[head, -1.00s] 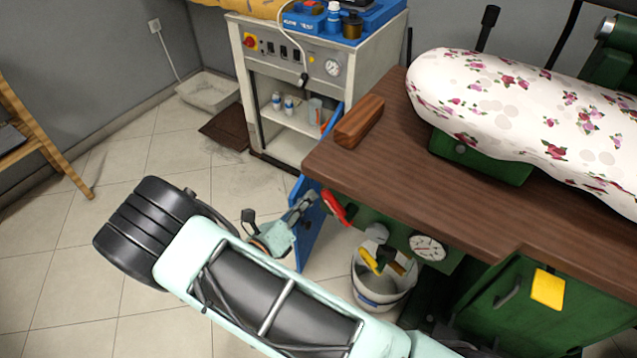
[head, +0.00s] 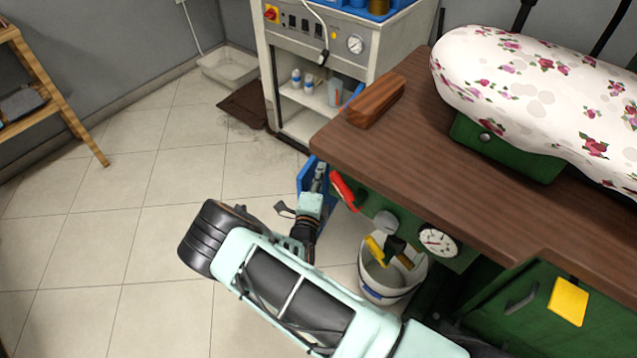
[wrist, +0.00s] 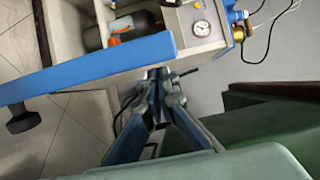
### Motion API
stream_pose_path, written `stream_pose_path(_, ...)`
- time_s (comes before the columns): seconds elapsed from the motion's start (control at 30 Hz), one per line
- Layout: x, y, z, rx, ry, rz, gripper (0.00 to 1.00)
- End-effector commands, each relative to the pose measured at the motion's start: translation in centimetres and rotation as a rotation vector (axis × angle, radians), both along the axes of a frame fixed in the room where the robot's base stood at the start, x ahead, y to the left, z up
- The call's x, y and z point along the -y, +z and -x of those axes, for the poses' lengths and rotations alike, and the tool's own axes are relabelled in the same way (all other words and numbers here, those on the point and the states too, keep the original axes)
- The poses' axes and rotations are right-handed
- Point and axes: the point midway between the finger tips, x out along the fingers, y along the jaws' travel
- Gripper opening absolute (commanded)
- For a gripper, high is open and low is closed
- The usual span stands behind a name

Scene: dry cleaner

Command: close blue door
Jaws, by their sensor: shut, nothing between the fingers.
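The blue door (head: 306,176) belongs to the white cabinet (head: 385,62) and stands open, swung out from the cabinet's right side. In the head view the table and my arm hide much of it. In the wrist view the door's blue top edge (wrist: 90,68) runs across the upper left, with a black knob (wrist: 22,120) on its outer face. My gripper (head: 319,174) is shut and empty, close to the door's outer side. It also shows in the wrist view (wrist: 160,76), just below the door's hinge-side end. I cannot tell whether it touches the door.
A brown mat (head: 245,105) and a tray (head: 228,68) lie left of the cabinet. The tiled floor at left is free.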

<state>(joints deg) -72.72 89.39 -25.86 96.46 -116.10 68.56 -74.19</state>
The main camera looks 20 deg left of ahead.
Motion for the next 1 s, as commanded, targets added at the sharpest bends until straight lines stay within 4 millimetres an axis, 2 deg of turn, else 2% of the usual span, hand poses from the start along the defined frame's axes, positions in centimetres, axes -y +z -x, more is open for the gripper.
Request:
stream_pose_path(0.1,-0.1,-0.1,-1.7,0.001,-0.002,-0.002,0.0)
stream_pose_path(0.3,-0.2,0.0,-3.0,0.0,-0.001,-0.002,0.0)
stream_pose_path(0.77,-0.3,0.0,-3.0,0.0,-0.005,-0.002,0.0)
stream_pose_path(1.0,-1.4,-0.2,-3.0,0.001,-0.039,-0.005,0.0)
